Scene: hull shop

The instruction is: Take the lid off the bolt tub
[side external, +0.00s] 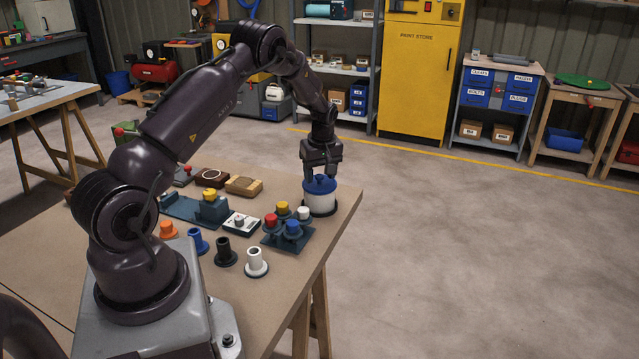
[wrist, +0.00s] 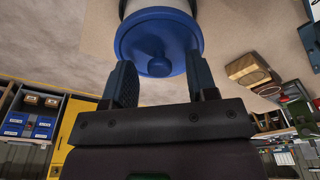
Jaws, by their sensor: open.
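The bolt tub (side external: 319,204) is a white round tub near the far right corner of the table. Its blue lid (side external: 313,187) sits on top and has a round knob. In the wrist view the lid (wrist: 183,38) fills the top middle, with its knob (wrist: 158,66) pointing toward my gripper. My gripper (side external: 320,174) is over the lid, pointing down. In the wrist view its two fingers are apart, one on each side of the knob, with clear gaps to it. I cannot tell whether the fingertips touch the lid.
Left of the tub on the table (side external: 330,228) are a wooden block (side external: 244,186) and a dark green plate (side external: 287,241) with coloured knobs. Blue, black, white and orange flanged pieces stand nearer the front. The table edge is close on the tub's right.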

